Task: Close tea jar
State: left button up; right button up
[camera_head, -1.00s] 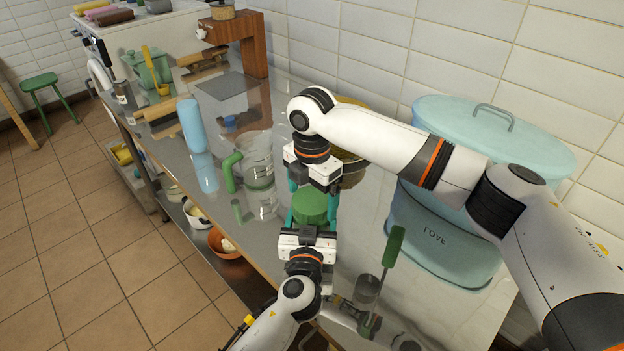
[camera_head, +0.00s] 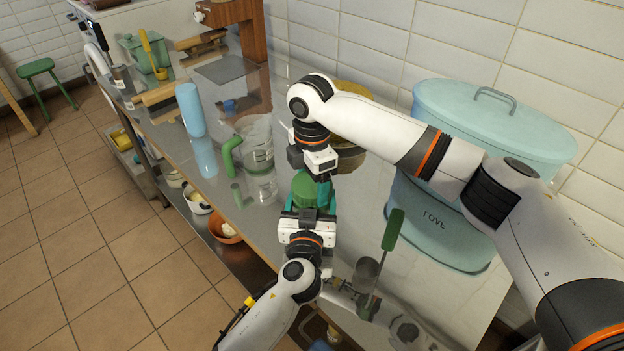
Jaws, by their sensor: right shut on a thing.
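The green tea jar (camera_head: 308,189) is in the middle of the head view, above the glossy worktop, mostly covered by my two grippers. My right gripper (camera_head: 320,186) comes down from above, tilted, and is shut on the jar's green top. Its housing hides part of that top, so I cannot see how the lid sits. My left gripper (camera_head: 307,212) comes up from below with its teal fingers on either side of the jar's lower part. Whether they press on it is hidden.
A clear measuring jug (camera_head: 257,146) with a green handle stands close left of the grippers. A blue cylinder (camera_head: 189,109) is beyond it. A large light-blue lidded bin (camera_head: 440,226) stands at right, behind my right arm. A green-handled tool (camera_head: 393,230) is at the front right.

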jog(key=m, duration=0.8)
jog(key=shift+m, duration=0.3)
jog(key=o, duration=1.2)
jog(key=shift+c, duration=0.2)
jog(key=shift+r, duration=0.15)
notch_tip(320, 180, up, 12)
pick_arm(q)
jog(key=o, duration=2)
jog(key=shift+c, duration=0.2)
